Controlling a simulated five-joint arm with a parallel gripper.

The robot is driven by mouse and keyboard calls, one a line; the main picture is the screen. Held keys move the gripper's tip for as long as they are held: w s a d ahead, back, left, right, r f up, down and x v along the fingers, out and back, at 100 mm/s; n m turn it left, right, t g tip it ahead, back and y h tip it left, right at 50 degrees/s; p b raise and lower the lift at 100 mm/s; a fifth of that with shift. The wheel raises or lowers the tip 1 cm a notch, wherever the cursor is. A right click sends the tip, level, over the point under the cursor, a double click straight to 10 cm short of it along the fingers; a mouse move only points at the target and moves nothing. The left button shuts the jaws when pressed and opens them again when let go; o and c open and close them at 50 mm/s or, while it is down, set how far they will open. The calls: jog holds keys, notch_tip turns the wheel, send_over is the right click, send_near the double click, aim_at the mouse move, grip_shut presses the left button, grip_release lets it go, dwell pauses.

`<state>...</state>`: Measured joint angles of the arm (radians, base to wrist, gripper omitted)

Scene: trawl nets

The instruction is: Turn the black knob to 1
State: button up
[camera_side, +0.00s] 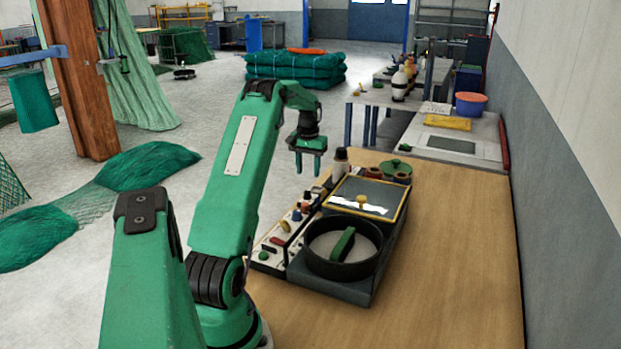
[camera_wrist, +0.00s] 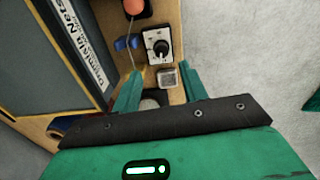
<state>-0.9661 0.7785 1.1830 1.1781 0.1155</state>
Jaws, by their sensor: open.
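The black knob (camera_wrist: 161,48) sits on a small white dial plate in the wrist view, with a light pointer mark on it. The dial marks are too small to read. My gripper (camera_wrist: 160,87) is open and empty, its two green fingers apart on either side of a small grey square piece, with the knob beyond the fingertips. In the side view my gripper (camera_side: 307,172) hangs fingers down in the air, above and beyond the far end of the control strip (camera_side: 266,257). I cannot pick out the black knob with certainty among the small controls there.
A blue control (camera_wrist: 126,43) and an orange one (camera_wrist: 134,7) sit near the knob. A framed panel (camera_side: 366,190) and a round black pan (camera_side: 343,262) with a green bar stand right of the strip. The wooden bench (camera_side: 440,270) is clear at right.

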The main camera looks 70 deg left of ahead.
aim_at(307, 195)
jog(key=shift+s+f, duration=0.1)
jog(key=shift+f, duration=3.7)
grip_shut()
